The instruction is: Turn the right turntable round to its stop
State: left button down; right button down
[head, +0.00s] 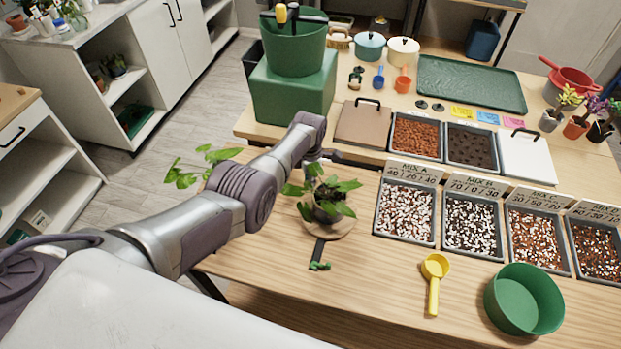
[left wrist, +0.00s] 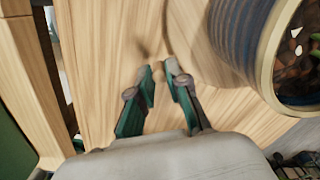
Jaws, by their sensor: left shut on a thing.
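The right turntable (head: 342,230) is a round wooden disc on the bench, bearing a leafy plant (head: 340,188) in a dark pot. In the left wrist view the disc (left wrist: 205,70) and the blue, cream-rimmed pot (left wrist: 235,40) are close on the right. My left gripper (left wrist: 160,72) is shut at the disc's rim on a small wooden peg (left wrist: 144,50), which is blurred. In the head view its fingers are mostly hidden by my wrist and the leaves. A dark strip with a green piece (head: 319,266) lies in front of the disc. My right gripper is not in view.
Another plant (head: 200,168) shows behind my left arm. Mix trays (head: 405,212) stand right of the turntable. A yellow scoop (head: 434,282) and green bowl (head: 523,300) lie in front. A green block with a pot (head: 293,95) stands behind.

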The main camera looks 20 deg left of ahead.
pick_arm(q)
jog(key=shift+a, duration=0.1)
jog(key=c, duration=1.1)
grip_release()
jog(key=shift+c, duration=0.2)
jog(key=shift+r, duration=0.15)
notch_tip(320, 180, up, 12)
